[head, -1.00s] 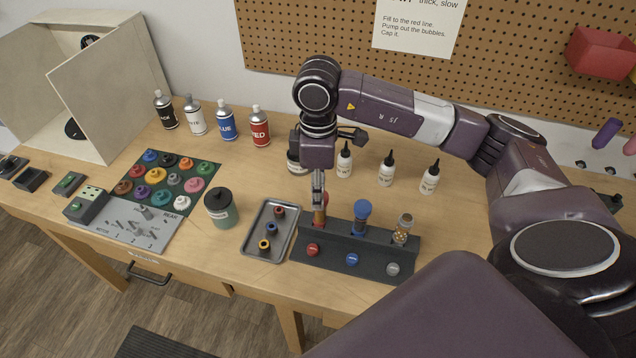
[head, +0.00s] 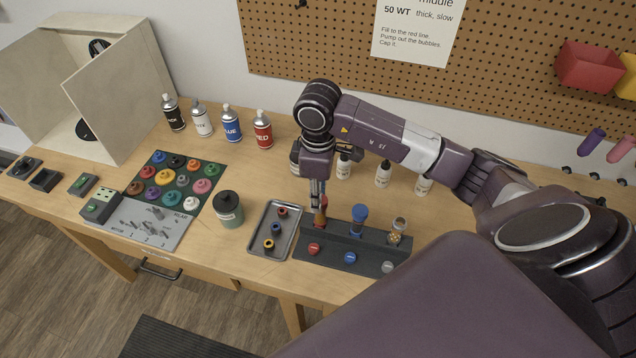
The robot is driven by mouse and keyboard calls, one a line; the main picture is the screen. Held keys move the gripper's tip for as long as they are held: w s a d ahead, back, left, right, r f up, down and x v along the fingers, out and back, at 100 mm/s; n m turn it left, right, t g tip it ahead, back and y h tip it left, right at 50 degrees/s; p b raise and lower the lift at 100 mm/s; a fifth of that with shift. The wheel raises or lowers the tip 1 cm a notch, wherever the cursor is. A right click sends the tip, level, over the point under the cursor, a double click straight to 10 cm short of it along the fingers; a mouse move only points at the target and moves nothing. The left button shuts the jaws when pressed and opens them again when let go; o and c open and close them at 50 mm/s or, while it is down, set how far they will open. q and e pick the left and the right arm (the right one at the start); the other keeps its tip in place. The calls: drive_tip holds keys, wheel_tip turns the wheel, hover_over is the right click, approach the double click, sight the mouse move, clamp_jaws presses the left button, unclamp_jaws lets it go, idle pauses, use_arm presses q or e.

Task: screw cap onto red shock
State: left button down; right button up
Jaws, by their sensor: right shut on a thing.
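A dark stand (head: 377,256) holds the shocks upright near the table's front. The red shock (head: 320,219) is in its left slot, its orange-brown body partly visible below my right gripper (head: 318,203). The right gripper points down and is shut at the top of this shock. A bit of red shows beside the fingers, likely the cap (head: 324,201), mostly hidden by them. How well it sits on the shock is too small to tell. A blue shock (head: 359,216) and a clear shock with gold inside (head: 397,228) stand to the right. My left gripper is out of view.
A metal tray (head: 287,243) with red, blue and yellow parts lies left of the stand. A dark-lidded jar (head: 228,209) is further left. White dropper bottles (head: 383,174) stand behind the right arm. Spray cans (head: 231,125) stand at the back left.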

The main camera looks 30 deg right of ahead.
drive_tip(key=shift+m, duration=0.3)
drive_tip(key=o, duration=0.8)
drive_tip(key=shift+s, duration=0.1)
